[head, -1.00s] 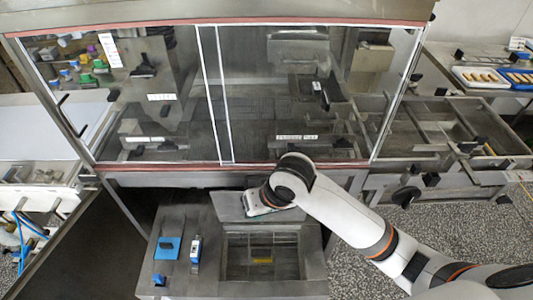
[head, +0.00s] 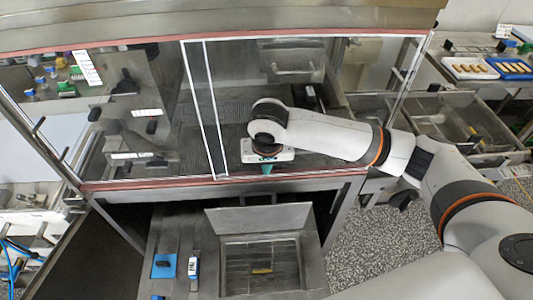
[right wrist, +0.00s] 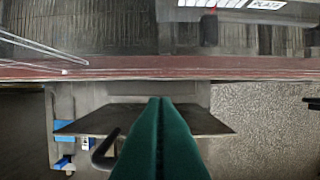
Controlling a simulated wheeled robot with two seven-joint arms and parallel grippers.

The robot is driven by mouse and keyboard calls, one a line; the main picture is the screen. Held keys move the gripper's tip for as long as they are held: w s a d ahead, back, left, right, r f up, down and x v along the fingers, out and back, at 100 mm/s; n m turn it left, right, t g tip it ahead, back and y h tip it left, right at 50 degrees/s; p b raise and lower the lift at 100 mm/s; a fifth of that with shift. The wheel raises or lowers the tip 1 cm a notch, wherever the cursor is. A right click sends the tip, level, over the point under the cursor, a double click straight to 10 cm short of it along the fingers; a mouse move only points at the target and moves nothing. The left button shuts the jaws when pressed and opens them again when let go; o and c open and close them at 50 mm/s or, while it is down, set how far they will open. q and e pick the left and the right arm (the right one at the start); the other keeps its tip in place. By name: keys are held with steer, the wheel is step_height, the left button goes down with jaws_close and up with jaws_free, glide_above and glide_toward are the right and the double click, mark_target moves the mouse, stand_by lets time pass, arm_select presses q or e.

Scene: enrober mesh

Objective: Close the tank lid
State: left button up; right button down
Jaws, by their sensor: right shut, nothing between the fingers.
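The tank lid (head: 258,218) is a flat grey metal panel. It stands open, tilted up along the back edge of the tank opening (head: 232,268) in the head view. In the right wrist view the lid (right wrist: 200,120) is a dark plate behind the fingers, with a black bent handle (right wrist: 104,150) left of them. My right gripper (head: 267,170) is shut and empty, with teal fingers pointing down above and behind the lid, close to the cabinet's lower front edge. In the right wrist view the fingertips (right wrist: 160,100) overlap the lid; contact cannot be told. My left gripper is out of view.
A glazed cabinet with a red lower edge (head: 140,184) stands behind the tank. A blue pad (head: 164,266) and a small blue and white item (head: 194,266) lie left of the opening. Speckled floor (head: 385,240) is clear on the right.

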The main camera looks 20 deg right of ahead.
steer(key=s+f+p, duration=0.1)
steer(key=s+a+f+p, duration=0.1)
steer(key=s, duration=0.1)
steer(key=shift+s, duration=0.1)
stand_by(0.3)
